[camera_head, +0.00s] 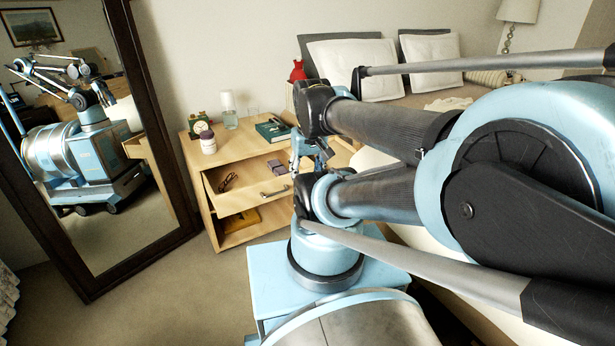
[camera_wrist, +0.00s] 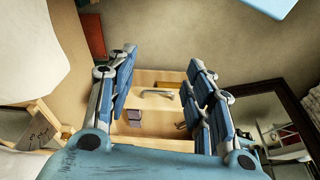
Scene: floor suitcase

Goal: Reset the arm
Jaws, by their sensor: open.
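My gripper (camera_head: 308,150) is open and empty in the camera_head view, beside the right side of the wooden nightstand (camera_head: 236,233), partly hidden by my arm. In the camera_wrist view my gripper (camera_wrist: 163,62) has its blue fingers spread wide. Between and beyond them shows the pulled-out drawer (camera_wrist: 150,130) with its metal handle (camera_wrist: 156,92). The drawer (camera_head: 240,201) also shows open in the camera_head view, with dark glasses (camera_head: 228,181) and a small purple item (camera_head: 277,167) inside. My arm is bent and fills the right of that view.
A yellow item (camera_head: 241,219) lies on the lower shelf. The bed (camera_head: 425,98) is right; a leaning mirror (camera_head: 100,150) is left. Floor between is clear.

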